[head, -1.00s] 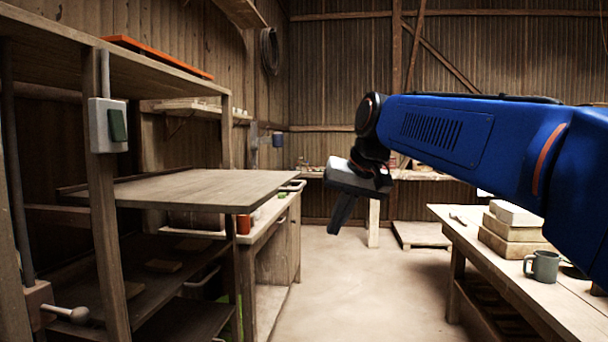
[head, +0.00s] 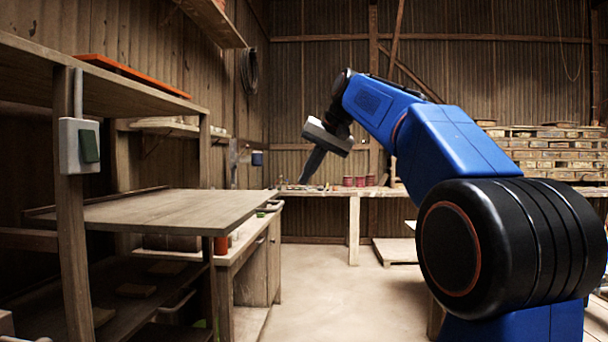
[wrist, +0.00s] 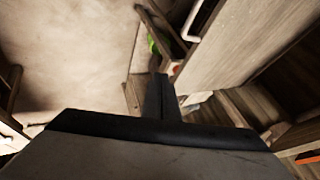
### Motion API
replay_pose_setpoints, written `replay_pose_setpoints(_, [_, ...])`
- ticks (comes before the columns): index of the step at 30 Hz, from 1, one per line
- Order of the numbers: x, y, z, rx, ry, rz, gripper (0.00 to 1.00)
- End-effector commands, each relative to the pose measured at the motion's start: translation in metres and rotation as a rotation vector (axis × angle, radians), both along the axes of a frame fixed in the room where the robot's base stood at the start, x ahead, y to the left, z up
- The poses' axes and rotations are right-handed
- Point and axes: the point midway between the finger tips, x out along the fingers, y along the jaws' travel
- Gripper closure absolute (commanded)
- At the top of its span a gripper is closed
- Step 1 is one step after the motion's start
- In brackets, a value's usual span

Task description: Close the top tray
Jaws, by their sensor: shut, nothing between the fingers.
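The top tray (head: 170,212) is a flat wooden board in the wooden rack at the left of the head view. It is slid out, and its front end sticks out to the right past the rack's posts. My gripper (head: 311,170) is shut and empty, pointing down, to the right of the tray's front end and apart from it. In the wrist view, my shut fingers (wrist: 161,92) point away from the camera. The tray (wrist: 238,40) shows there at upper right, beside the fingers.
The rack has a post (head: 73,230) with a grey switch box (head: 80,146). Lower shelves (head: 130,290) hold small flat pieces. A bench (head: 240,255) with a red container stands behind the tray. A far table (head: 350,192) holds pots. The floor (head: 325,285) between is clear.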

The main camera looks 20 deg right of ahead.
Motion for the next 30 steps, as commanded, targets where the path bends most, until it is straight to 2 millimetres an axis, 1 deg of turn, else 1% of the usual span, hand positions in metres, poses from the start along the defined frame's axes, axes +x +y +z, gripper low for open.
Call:
replay_pose_setpoints(3, [0.012,0.006,-0.018,0.000,0.002,0.002,1.00])
replay_pose_setpoints(12, [0.042,0.017,-0.060,0.001,0.001,0.002,1.00])
replay_pose_setpoints(15, [0.049,0.030,-0.058,-0.001,0.000,0.003,1.00])
replay_pose_setpoints(21, [0.057,0.046,-0.058,0.000,0.000,0.002,1.00])
replay_pose_setpoints(30, [0.060,0.051,-0.058,0.000,-0.001,0.000,1.00])
